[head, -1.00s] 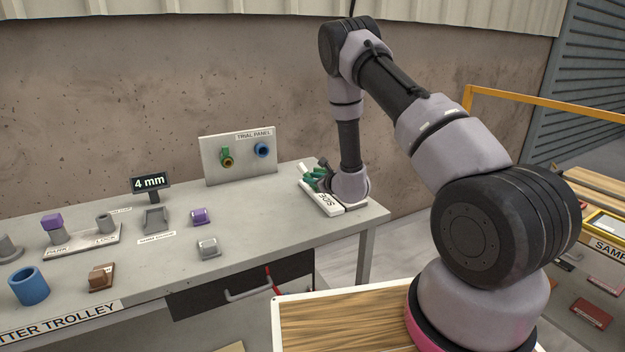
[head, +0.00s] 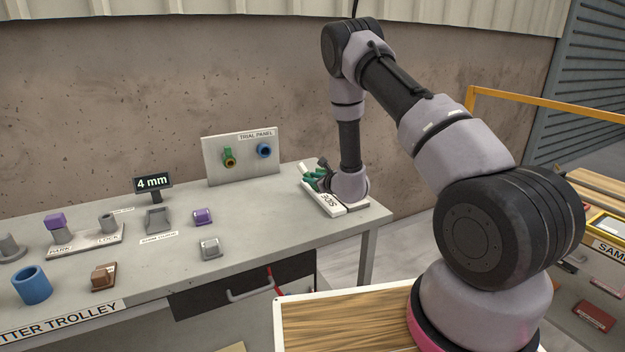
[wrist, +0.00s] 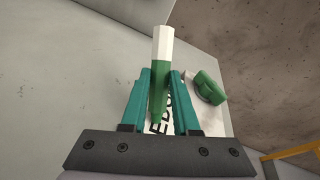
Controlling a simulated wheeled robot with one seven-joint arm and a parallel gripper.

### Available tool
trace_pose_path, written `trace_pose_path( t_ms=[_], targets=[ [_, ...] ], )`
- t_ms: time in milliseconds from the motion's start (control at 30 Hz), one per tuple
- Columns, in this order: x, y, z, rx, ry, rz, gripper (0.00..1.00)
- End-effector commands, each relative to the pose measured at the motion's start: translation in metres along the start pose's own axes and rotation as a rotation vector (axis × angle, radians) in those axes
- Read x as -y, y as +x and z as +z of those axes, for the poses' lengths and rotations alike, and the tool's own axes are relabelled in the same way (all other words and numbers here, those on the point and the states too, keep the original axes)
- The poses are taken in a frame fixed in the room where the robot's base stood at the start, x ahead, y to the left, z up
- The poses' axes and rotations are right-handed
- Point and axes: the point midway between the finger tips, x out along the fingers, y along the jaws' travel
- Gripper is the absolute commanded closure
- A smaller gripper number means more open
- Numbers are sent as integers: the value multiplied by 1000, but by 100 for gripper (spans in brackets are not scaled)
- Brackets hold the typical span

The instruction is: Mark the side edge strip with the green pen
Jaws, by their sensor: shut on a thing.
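My gripper (wrist: 160,76) is shut on the green pen (wrist: 159,92), its teal fingers on either side of the pen's body. The pen has a white end pointing away from my wrist; its narrower green end is low between the fingers, over the lettered strip. My gripper (head: 318,181) is low over the strip in the head view. Whether the pen touches the strip I cannot tell.
The trial panel (head: 240,158) stands behind, left of my gripper. A 4 mm display (head: 152,183), blue cup (head: 32,285) and several small blocks are further left. The trolley top between is clear.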

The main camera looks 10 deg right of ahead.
Motion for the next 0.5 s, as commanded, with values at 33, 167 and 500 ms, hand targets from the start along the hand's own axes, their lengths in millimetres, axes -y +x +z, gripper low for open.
trace_pose_path(
  t_ms=[33, 167, 500],
  targets=[
    [0, 0, 0, -1, 0, 1, 100],
    [0, 0, 0, -1, 0, 1, 100],
    [-2, 3, 1, -1, -1, 2, 100]
  ],
)
